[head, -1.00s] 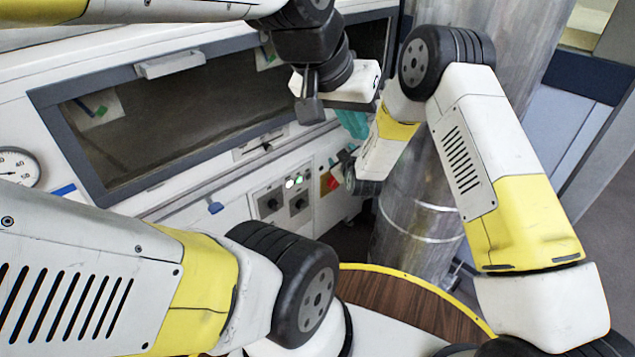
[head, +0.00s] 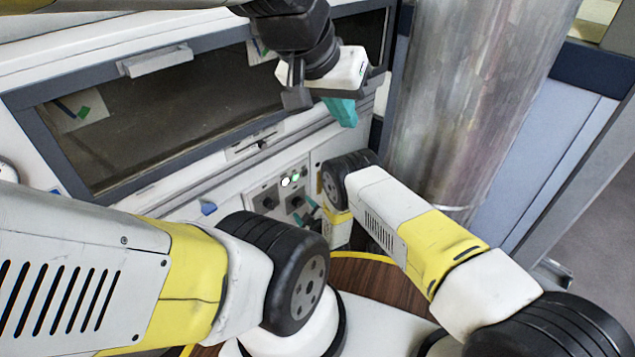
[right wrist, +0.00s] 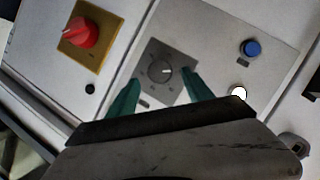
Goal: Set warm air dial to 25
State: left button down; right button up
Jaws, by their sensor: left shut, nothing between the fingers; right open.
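A round dark dial (right wrist: 160,71) with a pale pointer mark sits on a grey square plate in the right wrist view. Its mark points right in that picture; the scale and label are too small to read. My right gripper (right wrist: 163,94) is open, its green fingertips on either side of the dial's plate. Contact cannot be told. In the head view two dials show on the panel, a left one (head: 267,199) and a right one (head: 295,203), with my right gripper (head: 311,211) beside the right one. My left gripper (head: 342,111) is shut and empty, above and right of the panel.
A red knob on a yellow plate (right wrist: 85,33) and a blue button (right wrist: 250,48) flank the dial. A lit white lamp (right wrist: 238,93) is close to one finger. A windowed chamber door (head: 170,110) is above the panel; a metal duct (head: 465,90) stands at right.

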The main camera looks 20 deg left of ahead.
aim_at(298, 203)
jog(key=shift+x, duration=1.45)
jog(key=shift+c, duration=0.2)
jog(key=shift+r, duration=0.1)
grip_shut()
jog(key=shift+w, duration=0.1)
